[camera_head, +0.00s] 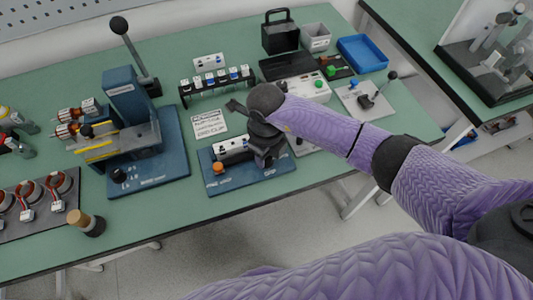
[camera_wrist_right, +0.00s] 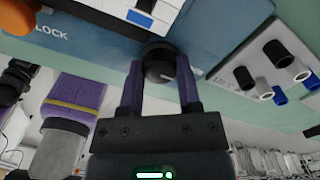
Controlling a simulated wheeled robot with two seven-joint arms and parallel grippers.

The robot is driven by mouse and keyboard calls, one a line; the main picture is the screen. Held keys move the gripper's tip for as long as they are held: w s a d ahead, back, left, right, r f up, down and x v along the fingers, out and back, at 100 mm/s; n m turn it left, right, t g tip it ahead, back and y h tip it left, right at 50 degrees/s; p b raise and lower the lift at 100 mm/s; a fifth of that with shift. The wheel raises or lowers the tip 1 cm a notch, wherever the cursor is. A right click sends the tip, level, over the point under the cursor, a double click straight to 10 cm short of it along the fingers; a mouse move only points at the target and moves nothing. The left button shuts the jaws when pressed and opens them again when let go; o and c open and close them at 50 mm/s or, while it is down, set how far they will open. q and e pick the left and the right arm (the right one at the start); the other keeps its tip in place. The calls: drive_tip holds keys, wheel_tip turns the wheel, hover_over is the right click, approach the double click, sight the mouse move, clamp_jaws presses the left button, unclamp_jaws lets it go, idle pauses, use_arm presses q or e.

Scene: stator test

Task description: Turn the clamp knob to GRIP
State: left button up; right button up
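A blue fixture base (camera_head: 280,180) with an orange knob (camera_head: 218,168) stands near the table's front edge. In the right wrist view the base (camera_wrist_right: 105,32) carries the word LOCK beside the orange knob (camera_wrist_right: 14,80). A round black knob (camera_wrist_right: 160,68) with a white mark sits at the base's edge. My right gripper (camera_wrist_right: 160,75) has one finger on each side of this knob, and the knob fills the gap between them. No GRIP lettering is readable. In the head view my right gripper (camera_head: 266,158) hides the black knob. My left gripper is not in view.
A blue press (camera_head: 125,95) with a long lever stands left of the fixture. A white card (camera_head: 208,123) and a small rack (camera_head: 215,85) lie behind it. A white switch box (camera_head: 306,88), a blue tray (camera_head: 362,54) and a lever plate (camera_head: 362,101) are at the right.

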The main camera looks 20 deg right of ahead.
drive_tip(key=c, duration=0.3)
drive_tip(key=m+p, duration=0.1)
drive_tip(key=m, duration=0.2)
drive_tip(key=m+p, duration=0.2)
drive_tip(key=m, duration=0.1)
drive_tip(key=m+p, duration=0.1)
drive_tip(key=m, duration=0.2)
drive_tip(key=shift+r+m+p, duration=0.3)
drive_tip(key=shift+r+p, duration=0.05)
drive_tip(key=shift+r, duration=0.05)
drive_tip(key=shift+f+m+p, duration=0.1)
drive_tip(key=shift+m+p, duration=0.25)
drive_tip(key=shift+m, duration=0.85)
drive_tip(key=shift+f+m, duration=0.15)
drive_tip(key=shift+m, duration=0.55)
drive_tip(key=shift+f, duration=0.15)
drive_tip(key=o, duration=0.9)
